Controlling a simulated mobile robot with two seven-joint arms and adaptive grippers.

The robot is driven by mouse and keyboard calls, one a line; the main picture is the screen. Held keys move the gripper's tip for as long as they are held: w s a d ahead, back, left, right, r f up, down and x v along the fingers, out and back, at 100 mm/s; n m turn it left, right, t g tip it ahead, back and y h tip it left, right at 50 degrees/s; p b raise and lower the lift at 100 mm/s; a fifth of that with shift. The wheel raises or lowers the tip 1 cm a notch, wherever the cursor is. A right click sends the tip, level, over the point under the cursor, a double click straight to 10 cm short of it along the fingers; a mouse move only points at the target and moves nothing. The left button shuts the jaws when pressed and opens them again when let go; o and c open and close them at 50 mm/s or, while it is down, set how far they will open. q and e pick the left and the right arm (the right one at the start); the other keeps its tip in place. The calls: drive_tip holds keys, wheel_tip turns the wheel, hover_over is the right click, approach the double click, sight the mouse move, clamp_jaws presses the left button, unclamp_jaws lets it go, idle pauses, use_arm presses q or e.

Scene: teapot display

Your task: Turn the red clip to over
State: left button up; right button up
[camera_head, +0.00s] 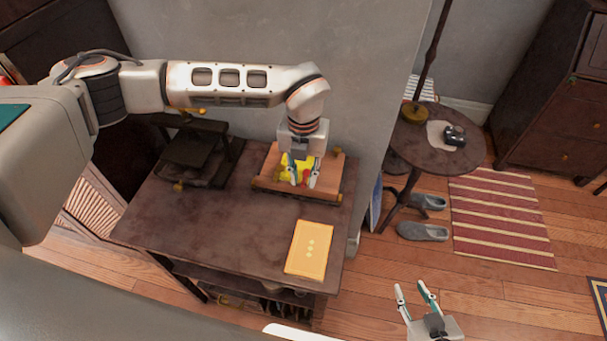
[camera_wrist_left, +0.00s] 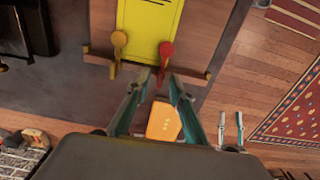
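The red clip (camera_wrist_left: 165,52) stands at the lower right corner of a yellow sheet or book (camera_wrist_left: 148,18) on a wooden stand (camera_wrist_left: 100,57). A yellow clip (camera_wrist_left: 118,44) stands at its lower left corner. In the head view the stand (camera_head: 332,178) is on the dark table, partly hidden by my left gripper (camera_head: 304,180). In the left wrist view my left gripper (camera_wrist_left: 161,76) is open, its fingertips just short of the red clip's lower end; contact cannot be told. My right gripper (camera_head: 416,290) is open and empty, off the table's right side.
A yellow book (camera_head: 309,250) lies on the dark table (camera_head: 215,235) near its front right corner. A dark stand (camera_head: 195,155) is at the back left. A round side table (camera_head: 465,155) with a lamp stands at the right. The table's middle is clear.

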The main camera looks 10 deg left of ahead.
sight(303, 180)
use_arm(q)
drive_tip(key=shift+r, duration=0.15)
wheel_tip(303, 180, up, 12)
idle(0.6)
idle(0.4)
